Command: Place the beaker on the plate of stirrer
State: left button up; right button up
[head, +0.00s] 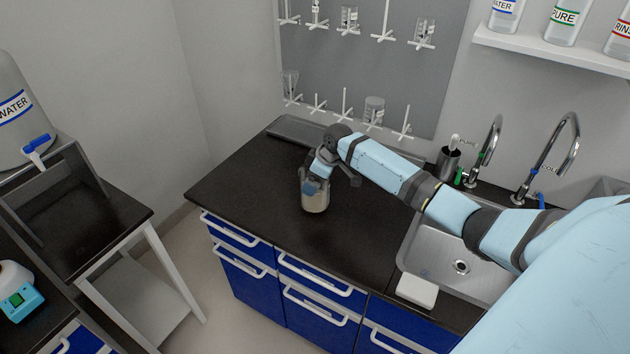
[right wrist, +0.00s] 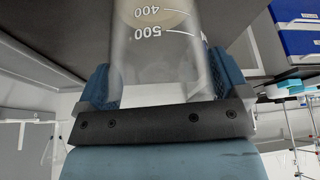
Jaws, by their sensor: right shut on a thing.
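The clear glass beaker (head: 316,203) is over the black counter at the centre of the head view, upright. I cannot tell whether its base touches the counter. My right gripper (head: 316,187) is shut on the beaker. In the right wrist view the beaker (right wrist: 158,50) shows 400 and 500 marks, with the blue finger pads (right wrist: 160,85) on both sides of it. The stirrer (head: 20,303), a light blue unit with a green display, is at the far left edge; its round white plate (head: 13,274) is partly cut off. My left gripper is not in view.
A sink (head: 458,255) with two taps lies right of the beaker. A grey peg board (head: 375,60) with glassware hangs behind. A water tank (head: 18,100) stands on the left side table (head: 75,215). A floor gap separates that table from the counter.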

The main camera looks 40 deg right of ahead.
jog(key=shift+f, duration=0.7)
jog(key=shift+f, duration=0.1)
jog(key=o, duration=0.7)
jog(key=shift+o, duration=0.2)
